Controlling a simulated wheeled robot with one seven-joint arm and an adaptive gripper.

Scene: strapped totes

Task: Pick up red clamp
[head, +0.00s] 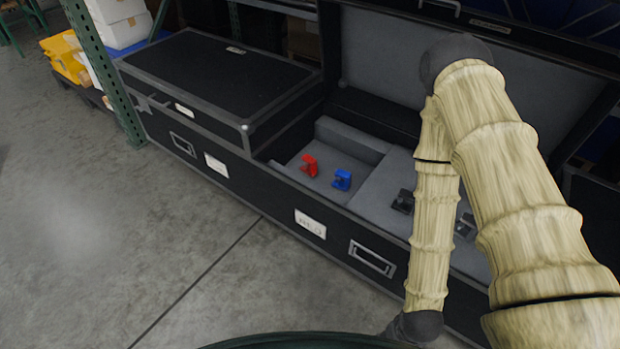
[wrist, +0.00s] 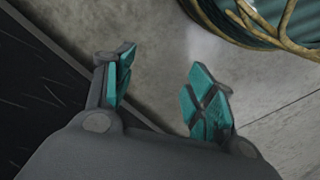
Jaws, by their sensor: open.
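The red clamp (head: 309,165) stands on the grey foam floor of an open black case, in a recessed compartment left of the middle in the head view. A blue clamp (head: 342,180) stands just to its right in the same compartment. My gripper (wrist: 162,98) is open and empty in the wrist view, its teal-padded fingers spread over the grey floor beside a dark case side. In the head view my arm hangs down on the right, and the gripper's fingers are not visible there. The clamps do not show in the wrist view.
The case (head: 311,224) has a raised lid behind and a closed black lid section (head: 215,75) on the left. Dark clamps (head: 403,201) sit in the right compartment, partly behind my arm. A green post (head: 107,75) stands at the left. The concrete floor in front is clear.

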